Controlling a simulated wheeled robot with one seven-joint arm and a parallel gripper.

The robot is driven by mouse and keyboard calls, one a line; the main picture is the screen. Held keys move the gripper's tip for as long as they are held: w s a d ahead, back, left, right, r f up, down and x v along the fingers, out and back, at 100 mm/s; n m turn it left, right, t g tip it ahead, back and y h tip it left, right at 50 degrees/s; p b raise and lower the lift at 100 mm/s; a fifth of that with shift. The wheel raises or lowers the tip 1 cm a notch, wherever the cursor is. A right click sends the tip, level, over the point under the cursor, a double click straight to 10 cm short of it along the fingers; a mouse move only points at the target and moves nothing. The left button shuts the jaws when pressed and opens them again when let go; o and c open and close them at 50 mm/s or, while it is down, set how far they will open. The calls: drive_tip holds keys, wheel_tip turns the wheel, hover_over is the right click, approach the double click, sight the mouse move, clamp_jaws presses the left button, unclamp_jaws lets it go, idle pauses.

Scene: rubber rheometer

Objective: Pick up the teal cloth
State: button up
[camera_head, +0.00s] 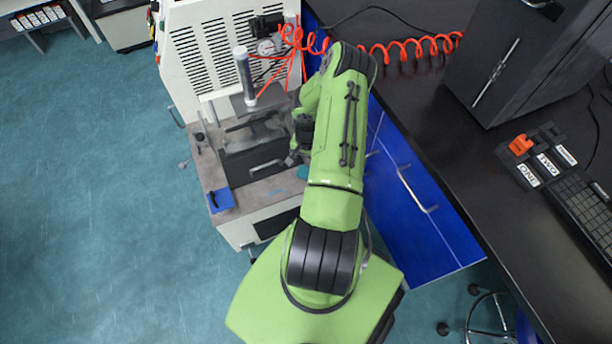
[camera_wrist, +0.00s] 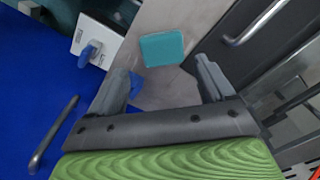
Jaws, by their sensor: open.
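The teal cloth (camera_wrist: 162,49) is a flat, roughly square piece lying on the grey machine ledge, in the upper middle of the wrist view. In the head view only a small teal edge (camera_head: 303,172) shows beside my arm; the rest is hidden. My gripper (camera_wrist: 165,82) is open and empty, its two fingers spread wide. In the wrist view the cloth appears beyond the fingertips, roughly between their lines, and apart from them. In the head view my gripper (camera_head: 294,158) is mostly hidden by my green arm, at the right side of the machine.
The rheometer's dark chamber block (camera_head: 252,160) with a metal handle stands beside the ledge. A blue item (camera_head: 221,200) lies at the ledge's front left corner. Blue cabinets (camera_head: 415,205) with bar handles stand close on the right, under a black bench (camera_head: 500,215). Red coiled hose (camera_head: 410,47) runs behind.

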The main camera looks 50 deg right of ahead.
sight(306, 171)
wheel_tip(306, 171, down, 7)
drive_tip(key=b, duration=0.2)
drive_tip(key=shift+w+r+b, duration=0.15)
drive_tip(key=shift+r+b, duration=0.05)
drive_tip(key=shift+b, duration=0.15)
drive_tip(key=shift+c, duration=0.3)
drive_tip(key=c, duration=0.8)
wheel_tip(306, 171, up, 10)
drive_tip(key=p, duration=0.4)
drive_tip(key=shift+r, duration=0.1)
drive_tip(key=shift+c, duration=0.2)
